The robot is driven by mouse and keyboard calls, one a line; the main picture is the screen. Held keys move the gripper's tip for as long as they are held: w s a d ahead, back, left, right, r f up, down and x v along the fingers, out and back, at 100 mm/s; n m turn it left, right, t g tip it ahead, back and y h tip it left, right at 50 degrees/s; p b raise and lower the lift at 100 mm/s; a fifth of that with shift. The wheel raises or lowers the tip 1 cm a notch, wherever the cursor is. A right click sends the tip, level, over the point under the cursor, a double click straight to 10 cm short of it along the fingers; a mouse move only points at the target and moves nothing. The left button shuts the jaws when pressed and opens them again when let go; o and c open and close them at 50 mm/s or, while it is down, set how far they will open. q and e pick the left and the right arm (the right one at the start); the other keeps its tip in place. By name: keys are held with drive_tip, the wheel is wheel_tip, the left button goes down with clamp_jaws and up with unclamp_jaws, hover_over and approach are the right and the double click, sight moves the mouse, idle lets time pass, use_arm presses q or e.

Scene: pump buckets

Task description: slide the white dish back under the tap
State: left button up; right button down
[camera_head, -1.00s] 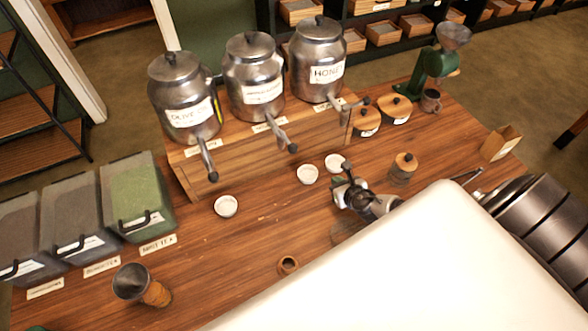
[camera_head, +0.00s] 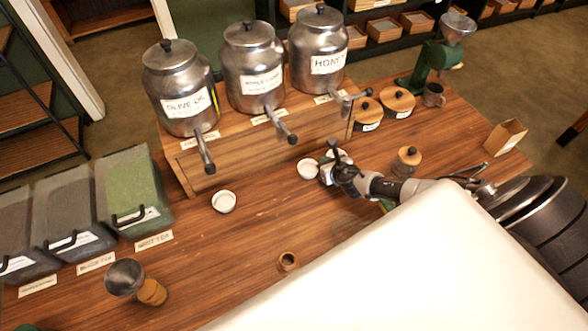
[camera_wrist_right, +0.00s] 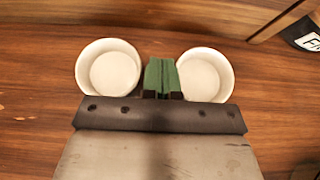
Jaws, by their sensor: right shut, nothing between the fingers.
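Three white dishes are on the wooden table in the head view: one at the left (camera_head: 223,201), a middle one (camera_head: 308,169) and a right one (camera_head: 341,155) partly hidden by my right gripper (camera_head: 329,166). In the right wrist view, two dishes, one on the left (camera_wrist_right: 109,68) and one on the right (camera_wrist_right: 205,75), flank my gripper's green fingers (camera_wrist_right: 161,78). The fingers are shut and empty in the gap between them. The taps are on the olive oil urn (camera_head: 205,155), the middle urn (camera_head: 282,127) and the honey urn (camera_head: 352,101). My left gripper is out of view.
The urns stand on a wooden stand (camera_head: 240,160) behind the dishes. A lidded wooden jar (camera_head: 407,160) is right of my gripper. The table between is clear.

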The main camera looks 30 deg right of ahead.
sight(299, 179)
drive_tip(key=shift+w+a+p, duration=0.2)
drive_tip(key=shift+a+p, duration=0.5)
drive_tip(key=shift+a, duration=0.8)
drive_tip(key=shift+w+a+p, duration=0.15)
drive_tip(key=shift+a+p, duration=0.25)
drive_tip(key=shift+a, duration=1.15)
drive_tip(key=shift+w+a+p, duration=0.15)
drive_tip(key=shift+a+p, duration=0.2)
drive_tip(key=shift+a, duration=1.15)
drive_tip(key=shift+a, duration=0.1)
